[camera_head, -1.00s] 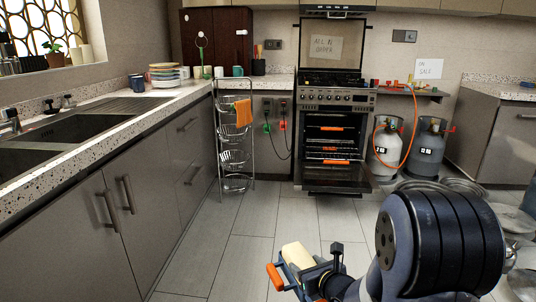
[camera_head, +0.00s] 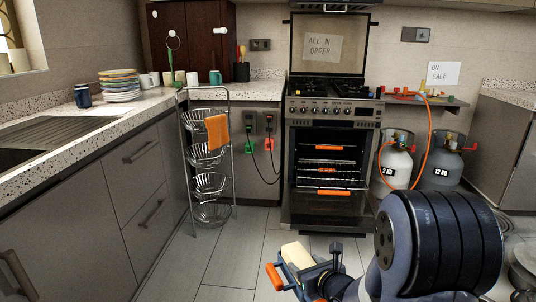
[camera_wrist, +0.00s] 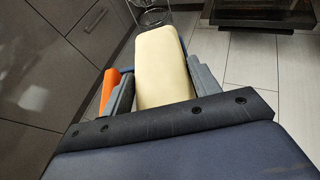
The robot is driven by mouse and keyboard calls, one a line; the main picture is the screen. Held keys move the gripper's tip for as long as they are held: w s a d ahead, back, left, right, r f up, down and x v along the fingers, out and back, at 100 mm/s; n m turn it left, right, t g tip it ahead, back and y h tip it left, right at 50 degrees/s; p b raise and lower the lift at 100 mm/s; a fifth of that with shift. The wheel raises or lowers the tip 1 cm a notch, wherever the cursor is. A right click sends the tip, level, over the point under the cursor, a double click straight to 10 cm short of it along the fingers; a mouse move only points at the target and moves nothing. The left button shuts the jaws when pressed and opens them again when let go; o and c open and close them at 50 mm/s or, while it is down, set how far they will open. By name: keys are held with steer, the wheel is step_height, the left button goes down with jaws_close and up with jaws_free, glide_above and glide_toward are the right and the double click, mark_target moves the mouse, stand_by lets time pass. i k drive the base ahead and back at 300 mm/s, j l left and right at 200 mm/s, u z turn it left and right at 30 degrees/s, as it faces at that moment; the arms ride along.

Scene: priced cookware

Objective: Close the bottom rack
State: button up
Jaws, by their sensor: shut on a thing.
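The oven (camera_head: 333,110) stands ahead with its door (camera_head: 328,212) folded down. Inside are wire racks with orange front handles. The upper handle (camera_head: 332,147) sits back in the cavity. The bottom rack (camera_head: 322,182) has its orange handle (camera_head: 325,192) lower and nearer the opening, so it looks pulled partly out. My gripper (camera_head: 308,270) is low in front, well short of the oven. In the wrist view, my gripper (camera_wrist: 160,92) is shut on a cream block (camera_wrist: 162,65). An orange piece (camera_wrist: 108,88) shows beside its left finger; whether it joins the block is unclear.
A wire basket stand (camera_head: 209,182) with an orange cloth (camera_head: 217,132) stands left of the oven. Two gas cylinders (camera_head: 398,160) (camera_head: 441,165) with an orange hose stand to its right. Cabinets line the left. The tiled floor (camera_head: 235,262) before the oven is clear.

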mark_target(331, 180)
steer(key=i+z, duration=0.1)
steer(key=i, duration=1.3)
steer(key=i+j, duration=0.2)
steer(key=i, duration=1.15)
steer(key=i+z, duration=0.1)
steer(key=z, duration=1.3)
